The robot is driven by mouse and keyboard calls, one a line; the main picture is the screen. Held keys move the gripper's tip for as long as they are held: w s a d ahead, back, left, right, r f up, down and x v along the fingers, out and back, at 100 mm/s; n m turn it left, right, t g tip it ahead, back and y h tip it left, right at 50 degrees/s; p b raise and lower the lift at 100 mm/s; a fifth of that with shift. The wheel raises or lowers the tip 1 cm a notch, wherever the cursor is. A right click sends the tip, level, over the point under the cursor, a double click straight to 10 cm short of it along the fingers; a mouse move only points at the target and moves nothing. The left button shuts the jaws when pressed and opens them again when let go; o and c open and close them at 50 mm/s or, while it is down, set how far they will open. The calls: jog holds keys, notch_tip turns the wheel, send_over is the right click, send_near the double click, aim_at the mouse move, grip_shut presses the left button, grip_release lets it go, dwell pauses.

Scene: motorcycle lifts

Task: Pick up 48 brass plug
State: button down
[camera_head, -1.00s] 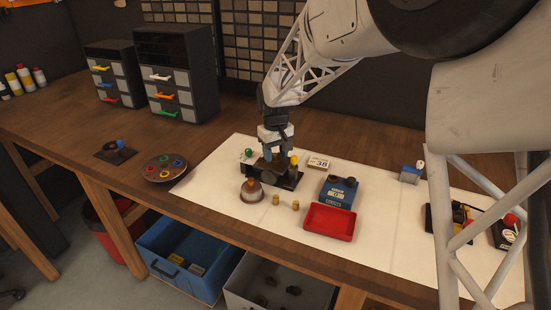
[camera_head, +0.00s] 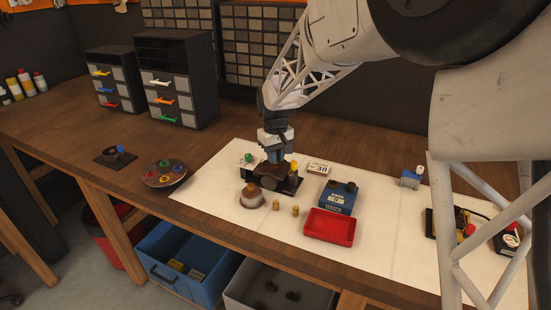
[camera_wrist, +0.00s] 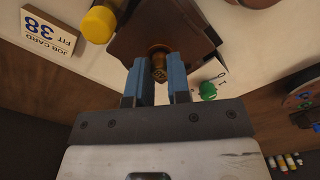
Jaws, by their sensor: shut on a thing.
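My gripper (camera_head: 273,158) is over the dark brown block (camera_head: 270,176) on the white mat. In the wrist view its blue fingers are shut on a small brass plug (camera_wrist: 160,68), at the edge of the brown block (camera_wrist: 165,32). I cannot tell whether the plug is still seated in the block, and I cannot read a number on it. Two other small brass plugs, one on the left (camera_head: 276,204) and one on the right (camera_head: 295,210), stand on the mat in front of the block.
A job card (camera_head: 318,168) reading "FIT 38" lies behind right of the block. A yellow-topped part (camera_head: 293,166) and a green knob (camera_head: 248,158) flank it. A domed part (camera_head: 251,196), blue box (camera_head: 338,198) and empty red tray (camera_head: 330,227) are nearby. The mat's right-middle is clear.

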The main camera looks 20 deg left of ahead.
jog(key=shift+r, duration=0.45)
notch_tip(320, 180, up, 2)
jog(key=shift+r, duration=0.1)
jog(key=s+d+r, duration=0.1)
jog(key=s+d, duration=0.8)
jog(key=s, duration=0.3)
jog(key=shift+s+d+r, duration=0.15)
jog(key=shift+s+d, duration=0.15)
jog(key=shift+d, duration=0.1)
jog(key=shift+d, duration=0.1)
